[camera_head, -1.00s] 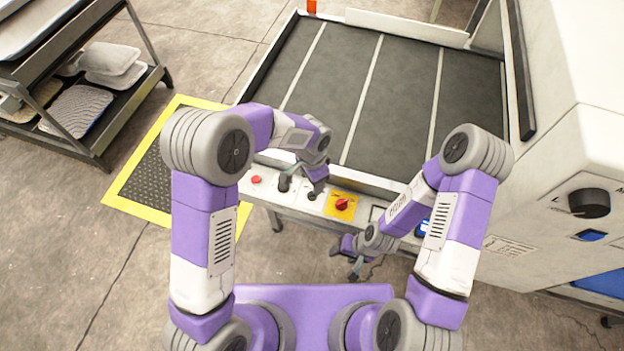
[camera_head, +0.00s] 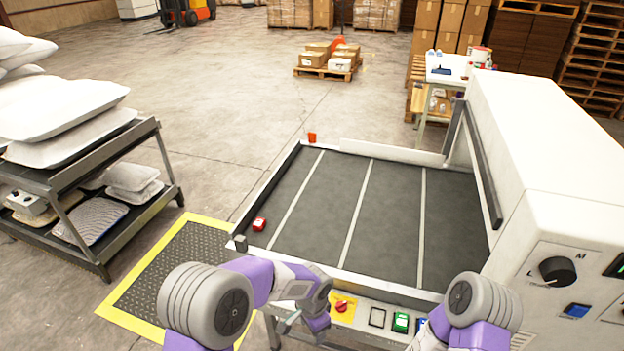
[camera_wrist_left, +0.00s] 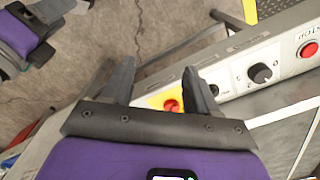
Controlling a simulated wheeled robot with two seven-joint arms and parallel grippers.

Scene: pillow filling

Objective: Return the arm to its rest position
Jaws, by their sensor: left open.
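My left arm comes in at the bottom of the head view, and its gripper (camera_head: 290,322) hangs by the front control panel (camera_head: 375,314) of the machine. In the left wrist view its two dark fingers (camera_wrist_left: 160,88) are apart with nothing between them; the red switch on its yellow plate (camera_wrist_left: 172,104) shows beyond them. My right arm (camera_head: 474,305) shows only in part at the bottom right of the head view, its gripper out of frame there. A purple and dark part (camera_wrist_left: 28,35) at the wrist view's top left may be my right gripper; its jaws are unclear.
The dark machine bed (camera_head: 390,215) is bare but for a small red-and-white object (camera_head: 259,224) at its left edge. A pillow rack (camera_head: 150,130) stands left, a white machine housing (camera_head: 535,150) right. A yellow-edged mat (camera_head: 178,222) lies on the floor.

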